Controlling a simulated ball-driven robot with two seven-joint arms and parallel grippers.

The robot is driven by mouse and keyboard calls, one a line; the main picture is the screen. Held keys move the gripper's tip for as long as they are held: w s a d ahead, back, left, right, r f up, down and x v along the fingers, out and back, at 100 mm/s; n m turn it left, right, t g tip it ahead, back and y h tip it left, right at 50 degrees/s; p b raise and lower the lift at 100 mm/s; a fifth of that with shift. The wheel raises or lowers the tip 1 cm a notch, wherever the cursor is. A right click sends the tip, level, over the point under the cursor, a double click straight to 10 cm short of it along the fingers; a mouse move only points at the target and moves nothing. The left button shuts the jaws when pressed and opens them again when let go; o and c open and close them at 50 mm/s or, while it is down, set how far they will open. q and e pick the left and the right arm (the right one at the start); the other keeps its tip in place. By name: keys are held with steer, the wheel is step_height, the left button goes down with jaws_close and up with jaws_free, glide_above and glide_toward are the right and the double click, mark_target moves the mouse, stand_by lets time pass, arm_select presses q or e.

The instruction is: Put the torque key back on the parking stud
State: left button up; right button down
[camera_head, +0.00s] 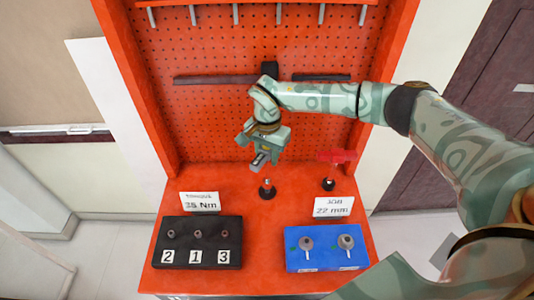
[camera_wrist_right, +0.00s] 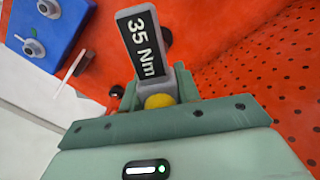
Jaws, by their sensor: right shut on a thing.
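My right gripper (camera_head: 264,158) is shut on the torque key (camera_head: 258,161), above the back middle of the red bench. In the wrist view, my right gripper (camera_wrist_right: 160,92) holds the key (camera_wrist_right: 142,45) by a grey part with a yellow spot, and its black plate reads 35 Nm. A short dark stud (camera_head: 267,188) with a broad base stands on the bench just below the gripper, apart from the key. It looks like the parking stud. My left gripper is not in view.
A second dark post (camera_head: 328,184) stands at right under a red part (camera_head: 337,156). In front are a black block (camera_head: 200,257) numbered 2, 1, 3, a blue block (camera_head: 326,262) with two sockets, and signs reading 35 Nm (camera_head: 200,201) and 22 mm (camera_head: 333,207). A pegboard (camera_head: 215,110) rises behind.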

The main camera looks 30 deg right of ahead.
steer(key=shift+f+b, duration=0.7)
steer(key=shift+f, duration=0.95)
steer(key=c, duration=0.9)
jaws_free()
steer(key=shift+r, duration=0.1)
step_height(320, 180, up, 16)
steer(key=shift+d+r+p, duration=0.1)
steer(key=shift+p, duration=0.85)
